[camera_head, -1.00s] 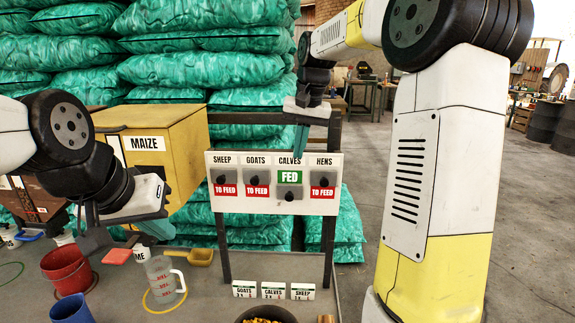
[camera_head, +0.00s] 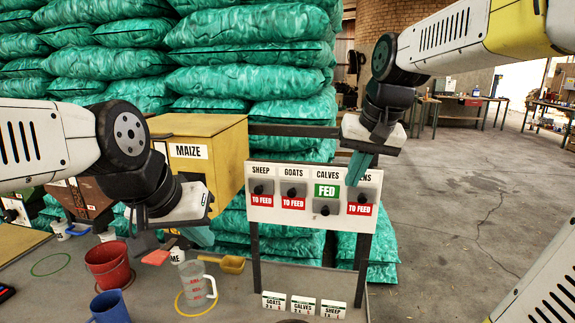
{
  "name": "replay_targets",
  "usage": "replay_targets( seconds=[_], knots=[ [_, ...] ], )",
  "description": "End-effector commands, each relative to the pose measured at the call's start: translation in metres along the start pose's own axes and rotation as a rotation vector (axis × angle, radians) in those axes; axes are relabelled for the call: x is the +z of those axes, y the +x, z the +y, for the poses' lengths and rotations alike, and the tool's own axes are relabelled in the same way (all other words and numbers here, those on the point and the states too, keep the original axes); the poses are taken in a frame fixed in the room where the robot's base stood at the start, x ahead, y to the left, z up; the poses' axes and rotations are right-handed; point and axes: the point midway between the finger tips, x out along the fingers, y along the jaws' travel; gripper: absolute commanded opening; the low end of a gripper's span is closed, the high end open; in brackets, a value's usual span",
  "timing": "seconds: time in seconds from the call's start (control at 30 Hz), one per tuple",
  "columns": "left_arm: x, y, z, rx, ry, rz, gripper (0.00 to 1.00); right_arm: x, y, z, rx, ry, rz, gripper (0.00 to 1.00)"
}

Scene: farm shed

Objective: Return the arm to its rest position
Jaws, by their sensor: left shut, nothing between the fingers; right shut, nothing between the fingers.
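My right gripper (camera_head: 357,168) is in front of the upper right part of the feed board (camera_head: 312,216), covering part of the HENS label. It is shut and empty, and its arm comes in from the upper right. The board has four labelled switches: the CALVES sign (camera_head: 327,191) is green and reads FED, while SHEEP, GOATS and HENS show red TO FEED signs. My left gripper (camera_head: 180,244) is shut and empty at the left, low above the table near the measuring jug (camera_head: 196,283).
A yellow MAIZE bin (camera_head: 218,145) stands behind my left gripper. A red bucket (camera_head: 108,265), a blue mug (camera_head: 109,308) and a yellow scoop (camera_head: 232,264) are on the table. Small cards (camera_head: 303,305) stand in front. Green sacks (camera_head: 250,55) are stacked behind; open floor lies right.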

Motion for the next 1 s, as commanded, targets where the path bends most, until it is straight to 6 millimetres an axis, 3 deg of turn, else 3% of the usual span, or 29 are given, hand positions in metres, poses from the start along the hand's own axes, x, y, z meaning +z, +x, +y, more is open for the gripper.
replay_targets(
  seconds=[0.03,0.2,0.4,0.57,1.0],
  knots=[
    [0.0,0.0,0.0,0.0,0.0,0.0,0.0,0.021,-0.005,0.002,-0.007,-0.017,0.027,0.0],
    [0.0,0.0,0.0,0.0,0.0,0.0,0.0,0.081,-0.004,0.007,-0.03,-0.069,0.104,0.0],
    [0.0,0.0,0.0,0.0,0.0,0.0,0.0,0.126,0.006,0.01,-0.046,-0.111,0.161,0.0],
    [0.0,0.0,0.0,0.0,0.0,0.0,0.0,0.137,0.01,0.011,-0.05,-0.121,0.175,0.0],
    [0.0,0.0,0.0,0.0,0.0,0.0,0.0,0.137,0.01,0.011,-0.05,-0.121,0.175,0.0]
  ],
)
